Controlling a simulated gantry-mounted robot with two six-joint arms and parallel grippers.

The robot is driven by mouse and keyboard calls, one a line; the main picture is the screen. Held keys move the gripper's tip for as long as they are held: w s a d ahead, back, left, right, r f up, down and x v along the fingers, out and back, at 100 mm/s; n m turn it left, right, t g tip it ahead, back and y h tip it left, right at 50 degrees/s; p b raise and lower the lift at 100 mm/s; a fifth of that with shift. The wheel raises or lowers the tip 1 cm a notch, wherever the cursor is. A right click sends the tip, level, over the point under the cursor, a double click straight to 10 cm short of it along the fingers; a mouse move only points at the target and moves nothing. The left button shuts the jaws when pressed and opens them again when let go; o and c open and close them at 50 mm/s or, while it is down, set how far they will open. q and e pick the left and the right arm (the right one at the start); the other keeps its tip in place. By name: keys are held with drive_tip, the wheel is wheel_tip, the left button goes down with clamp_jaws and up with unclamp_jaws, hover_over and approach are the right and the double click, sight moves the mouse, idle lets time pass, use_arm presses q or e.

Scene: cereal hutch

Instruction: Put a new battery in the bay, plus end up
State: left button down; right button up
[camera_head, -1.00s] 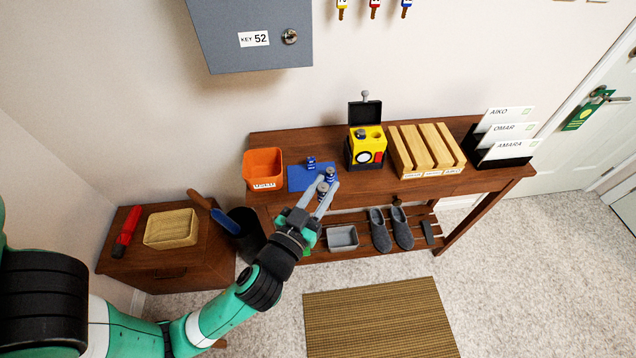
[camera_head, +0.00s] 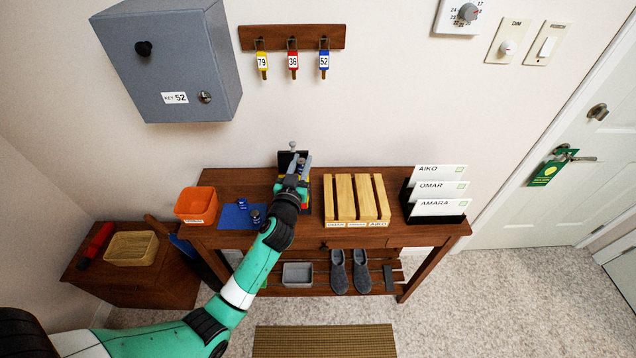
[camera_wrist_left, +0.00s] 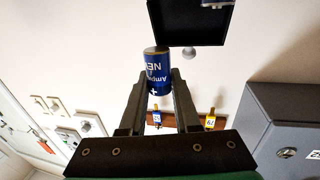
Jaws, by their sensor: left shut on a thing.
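My left gripper (camera_head: 298,168) is shut on a blue battery (camera_wrist_left: 157,68) marked "NEW". In the left wrist view the battery is between the fingertips, its plus mark at the end toward the palm. That view looks upside down, so the plus end points up in the room. The gripper is over the yellow battery device, whose open black lid (camera_wrist_left: 188,22) shows close to the battery. The arm hides most of the device and its bay in the head view; I cannot tell whether the battery touches it. My right gripper is not in view.
Two more batteries, one (camera_head: 242,203) and another (camera_head: 255,217), stand on the blue mat (camera_head: 229,219). An orange bin (camera_head: 196,205) is left of it. A slatted wooden rack (camera_head: 357,200) stands right of the device. Keys and a grey key cabinet (camera_head: 165,65) are on the wall above.

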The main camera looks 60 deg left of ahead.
sight(300, 174)
use_arm(q)
drive_tip(key=shift+s+a+r, duration=0.25)
drive_tip(key=shift+s+a, duration=0.1)
drive_tip(key=shift+a, duration=0.1)
drive_tip(key=shift+w+f, duration=0.1)
drive_tip(key=shift+d+f+b, duration=0.1)
drive_tip(key=shift+f+b, duration=1.7)
drive_tip(key=shift+f, duration=0.35)
drive_tip(key=shift+b, duration=0.4)
drive_tip(key=shift+f, duration=0.2)
drive_tip(key=shift+f+b, duration=0.3)
drive_tip(key=shift+b, duration=0.3)
drive_tip(key=shift+f, duration=0.15)
drive_tip(key=shift+f+b, duration=0.3)
drive_tip(key=shift+b, duration=0.25)
